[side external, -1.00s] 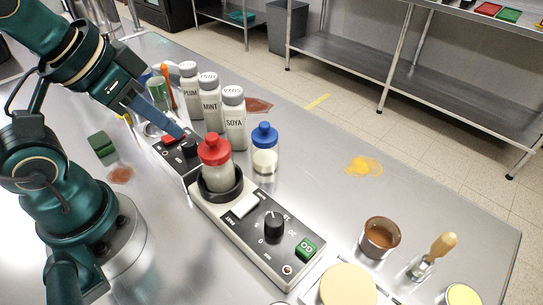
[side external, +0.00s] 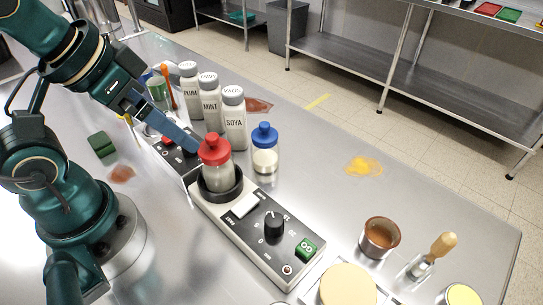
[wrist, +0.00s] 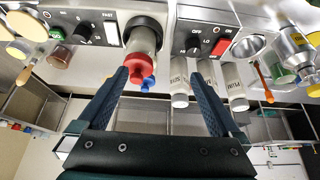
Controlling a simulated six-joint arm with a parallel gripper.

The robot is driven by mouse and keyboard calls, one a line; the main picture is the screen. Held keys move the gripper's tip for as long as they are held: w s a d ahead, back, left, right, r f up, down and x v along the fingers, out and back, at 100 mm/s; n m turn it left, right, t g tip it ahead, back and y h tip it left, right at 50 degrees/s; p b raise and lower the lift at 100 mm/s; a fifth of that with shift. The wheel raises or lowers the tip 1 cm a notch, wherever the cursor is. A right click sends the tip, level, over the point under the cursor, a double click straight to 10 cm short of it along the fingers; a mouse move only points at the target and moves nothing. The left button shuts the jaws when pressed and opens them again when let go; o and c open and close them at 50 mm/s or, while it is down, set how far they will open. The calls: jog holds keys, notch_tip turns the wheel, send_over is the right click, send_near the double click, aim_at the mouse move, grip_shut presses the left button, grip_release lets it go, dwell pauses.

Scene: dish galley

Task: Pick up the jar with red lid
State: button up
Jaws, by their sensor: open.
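The jar with red lid (side external: 218,172) stands upright in the round black holder (side external: 224,192) of a control panel. In the wrist view its red lid (wrist: 139,66) shows just beside the tip of my left-hand finger. My gripper (side external: 190,143) is open and empty, with a blue finger reaching close to the lid from the left in the side view. In the wrist view my gripper (wrist: 165,92) has its two fingers wide apart, with the jar toward the left finger. I cannot tell whether that finger touches the lid.
A blue-lidded jar (side external: 265,150) stands right behind the red-lidded one. White bottles marked PLUM (side external: 190,92), MINT (side external: 210,105) and SOYA (side external: 234,122) stand in a row behind my gripper. A black knob (side external: 274,224) rises from the panel.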

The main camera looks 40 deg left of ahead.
aim_at(213, 134)
jog(key=w+d+m+g, duration=0.1)
jog(key=w+d+f+m+g, duration=0.1)
jog(key=w+g, duration=0.1)
jog(key=w+d+f+g, duration=0.1)
jog(key=w, duration=0.1)
jog(key=shift+m+g, duration=0.4)
jog(key=shift+w+d+f, duration=0.1)
jog(key=shift+d+f, duration=0.05)
jog(key=shift+f, duration=0.2)
jog(key=shift+d+f+g, duration=0.15)
jog(key=shift+f+g, duration=0.25)
jog(key=shift+f, duration=2.6)
grip_shut()
